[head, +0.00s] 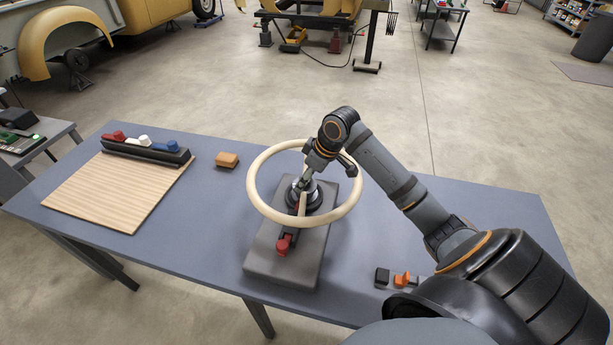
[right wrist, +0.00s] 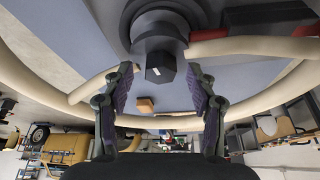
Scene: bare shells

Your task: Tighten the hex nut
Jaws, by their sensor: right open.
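A cream steering wheel (head: 258,203) sits on a dark hub over a grey base block (head: 268,262) on the table. In the right wrist view the dark hex nut (right wrist: 160,67), with a small white mark, stands out from the hub's middle. My right gripper (head: 304,183) is over the hub. In its wrist view the right gripper (right wrist: 160,82) is open, with one finger on each side of the nut and a gap at both sides. The gripper hides the nut in the head view. My left gripper is not in view.
The wheel rim surrounds my right gripper. A red-ended part (head: 284,243) lies on the base block. A wooden board (head: 115,195), a black rack (head: 145,152) with coloured handles and an orange-brown block (head: 228,160) are at left. A small orange item (head: 402,280) lies at right.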

